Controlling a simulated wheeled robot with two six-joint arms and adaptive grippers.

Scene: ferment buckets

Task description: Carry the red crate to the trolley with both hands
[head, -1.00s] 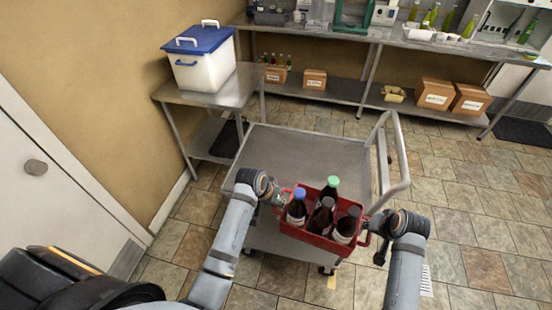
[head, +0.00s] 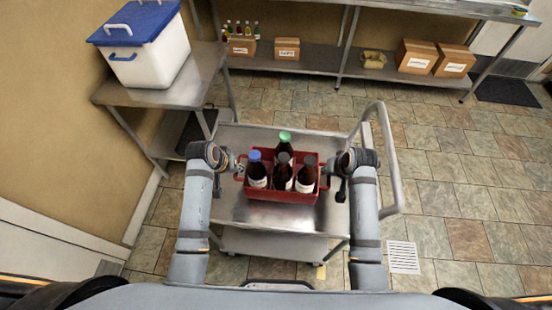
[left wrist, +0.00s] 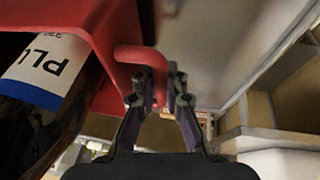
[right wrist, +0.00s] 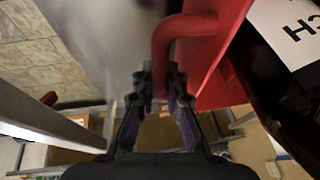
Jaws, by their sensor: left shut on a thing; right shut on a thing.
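The red crate (head: 283,196) holds several dark bottles (head: 282,172) with blue, green and dark caps. In the head view it is over the top shelf of the grey metal trolley (head: 238,209); I cannot tell whether it touches the shelf. My left gripper (head: 239,168) is at the crate's left end, shut on its red handle (left wrist: 140,55), which shows in the left wrist view. My right gripper (head: 323,172) is at the right end, shut on the other red handle (right wrist: 165,45). The crate looks about level.
A white bucket with a blue lid (head: 146,45) stands on a metal side table (head: 186,87) at the left. The trolley's push handle (head: 390,165) rises at the right. A shelf with cardboard boxes (head: 416,56) runs along the back. Tiled floor is free at the right.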

